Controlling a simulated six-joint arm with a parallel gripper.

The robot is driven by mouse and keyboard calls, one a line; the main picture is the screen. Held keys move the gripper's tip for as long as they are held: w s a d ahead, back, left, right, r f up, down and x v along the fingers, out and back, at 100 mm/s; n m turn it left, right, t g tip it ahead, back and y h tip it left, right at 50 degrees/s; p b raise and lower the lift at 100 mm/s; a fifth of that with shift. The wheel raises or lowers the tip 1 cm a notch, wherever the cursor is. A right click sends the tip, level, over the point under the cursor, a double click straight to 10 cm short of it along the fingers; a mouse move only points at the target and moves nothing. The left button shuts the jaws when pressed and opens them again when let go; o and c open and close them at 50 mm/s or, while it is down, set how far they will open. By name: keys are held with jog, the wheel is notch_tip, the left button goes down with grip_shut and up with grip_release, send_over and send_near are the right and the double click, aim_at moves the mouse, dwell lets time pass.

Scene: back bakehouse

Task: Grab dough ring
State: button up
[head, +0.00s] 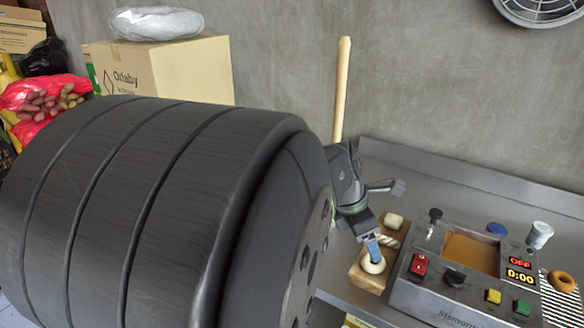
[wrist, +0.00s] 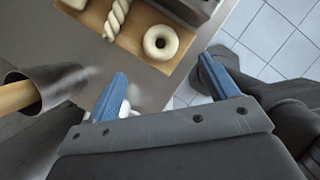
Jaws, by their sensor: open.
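The pale dough ring (head: 373,264) lies flat at the near end of a wooden board (head: 362,277). It also shows in the wrist view (wrist: 160,42), at the board's right part, with its hole visible. A dough twist (wrist: 116,20) lies beside it on the board. My gripper (wrist: 161,82) is open, its blue fingers apart with no dough between them. In the wrist view the ring appears beyond the fingertips, between their lines. In the head view my gripper (head: 372,248) overlaps the ring's far edge; I cannot tell whether they touch.
A pale dough piece (head: 393,221) sits at the board's far end. A fryer (head: 458,272) with knobs and buttons stands close right of the board. A wooden handle (head: 341,90) rises behind my arm. Tiled floor (wrist: 265,40) shows past the counter edge.

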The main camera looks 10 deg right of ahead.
aim_at(371, 269)
jog(key=x, duration=0.8)
jog(key=shift+d+f, duration=0.1)
jog(key=shift+f, duration=0.3)
jog(key=shift+c, duration=0.2)
jog(key=c, duration=0.8)
